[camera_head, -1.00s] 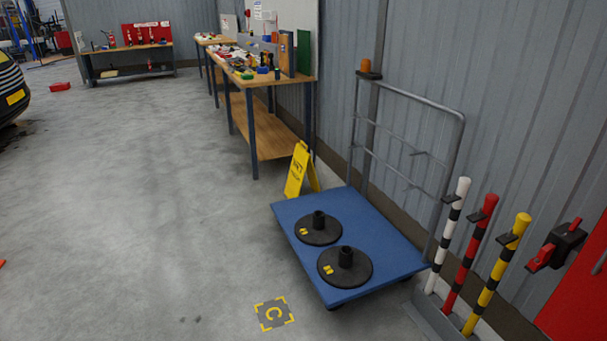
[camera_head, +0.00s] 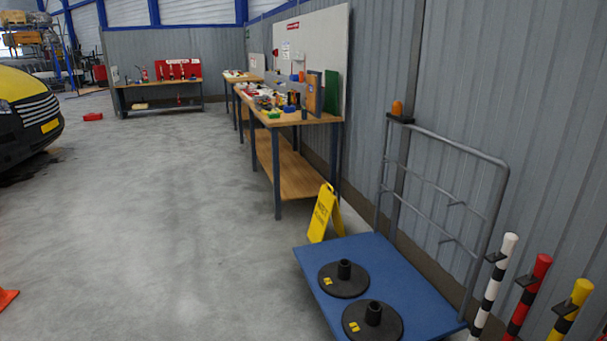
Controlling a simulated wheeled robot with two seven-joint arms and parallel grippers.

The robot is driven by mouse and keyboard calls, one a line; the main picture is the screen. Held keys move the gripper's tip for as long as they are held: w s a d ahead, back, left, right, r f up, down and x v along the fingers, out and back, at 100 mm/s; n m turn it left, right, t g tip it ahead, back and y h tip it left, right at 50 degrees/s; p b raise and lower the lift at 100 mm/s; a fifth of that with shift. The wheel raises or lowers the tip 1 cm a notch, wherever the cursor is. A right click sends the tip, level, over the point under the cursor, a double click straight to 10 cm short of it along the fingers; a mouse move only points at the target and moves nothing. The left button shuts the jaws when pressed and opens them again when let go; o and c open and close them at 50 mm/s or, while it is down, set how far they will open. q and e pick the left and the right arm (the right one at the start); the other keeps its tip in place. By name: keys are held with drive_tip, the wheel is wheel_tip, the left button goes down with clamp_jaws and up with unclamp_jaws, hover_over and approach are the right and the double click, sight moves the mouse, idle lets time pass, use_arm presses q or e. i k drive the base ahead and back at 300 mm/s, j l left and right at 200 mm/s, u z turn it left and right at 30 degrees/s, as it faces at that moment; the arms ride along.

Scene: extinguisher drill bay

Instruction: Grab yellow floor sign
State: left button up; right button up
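The yellow floor sign (camera_head: 322,213) stands upright as an A-frame on the concrete floor, with dark print on its face. It is just behind the far left edge of the blue platform trolley (camera_head: 414,262), near the front leg of the wooden workbench. The trolley deck hides part of its lower right side. Neither of my grippers shows in the head view.
The trolley carries two round black bases (camera_head: 344,279) and has a grey tube handle. Striped posts (camera_head: 526,294) stand at the right. The workbench (camera_head: 294,176) holds many small items. Open floor (camera_head: 180,220) lies to the left, with an orange cone (camera_head: 6,298) at its edge.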

sight(325, 201)
drive_tip(key=i+u, duration=0.4)
drive_tip(key=i, duration=1.85)
